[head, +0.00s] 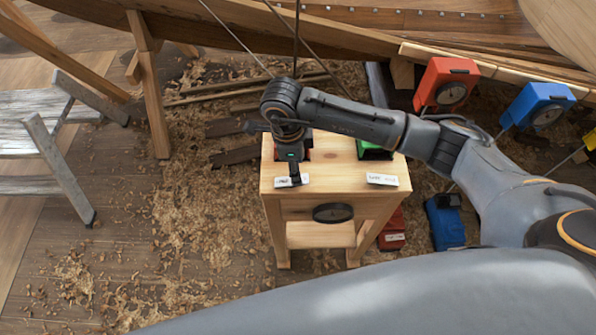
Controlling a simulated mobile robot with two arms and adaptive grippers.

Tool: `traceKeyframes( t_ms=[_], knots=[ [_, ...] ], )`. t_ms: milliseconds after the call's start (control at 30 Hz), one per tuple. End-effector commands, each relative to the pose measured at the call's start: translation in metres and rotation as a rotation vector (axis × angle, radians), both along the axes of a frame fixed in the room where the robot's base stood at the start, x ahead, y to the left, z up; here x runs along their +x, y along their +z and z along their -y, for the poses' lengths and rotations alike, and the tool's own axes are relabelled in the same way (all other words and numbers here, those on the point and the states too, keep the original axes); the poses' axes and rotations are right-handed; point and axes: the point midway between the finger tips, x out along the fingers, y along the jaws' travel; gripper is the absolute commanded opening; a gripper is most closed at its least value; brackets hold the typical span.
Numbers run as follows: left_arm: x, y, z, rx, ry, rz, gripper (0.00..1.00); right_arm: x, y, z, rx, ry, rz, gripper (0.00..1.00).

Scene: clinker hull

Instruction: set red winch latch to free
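My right arm reaches in from the right, and its gripper (293,172) points down over the left part of a small wooden stand (335,178). A small red part (307,141) shows behind the gripper on the stand top and is mostly hidden. I cannot tell whether the gripper touches it, or whether its fingers are open or shut. A red winch-like box with a round dial (437,77) stands at the upper right by the hull. No latch or its position can be made out. My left gripper is not in view.
A green part (374,151) sits on the stand's right side; white labels (382,179) lie along its front. A blue dial box (533,99) stands right of the red one. Red (392,236) and blue (445,226) boxes lie on the floor. A stepladder (62,150) stands left.

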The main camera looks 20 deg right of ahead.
Motion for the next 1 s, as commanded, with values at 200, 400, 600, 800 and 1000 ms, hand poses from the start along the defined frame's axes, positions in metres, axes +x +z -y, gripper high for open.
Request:
traceKeyframes(
  t_ms=[200,400,600,800,1000],
  knots=[
    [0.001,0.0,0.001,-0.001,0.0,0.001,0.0,0.003,0.049,-0.005,0.001,0.002,0.005,0.51],
    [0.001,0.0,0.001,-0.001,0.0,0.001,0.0,0.003,0.076,-0.009,0.0,0.0,0.002,0.51],
    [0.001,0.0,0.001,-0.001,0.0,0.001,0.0,0.003,0.083,-0.009,-0.001,0.001,0.001,0.51],
    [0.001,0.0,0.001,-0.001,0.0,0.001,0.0,0.003,0.083,-0.009,0.0,0.0,0.001,0.51],
    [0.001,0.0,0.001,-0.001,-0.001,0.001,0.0,0.003,0.083,-0.009,0.0,0.0,0.0,0.51]
  ],
)
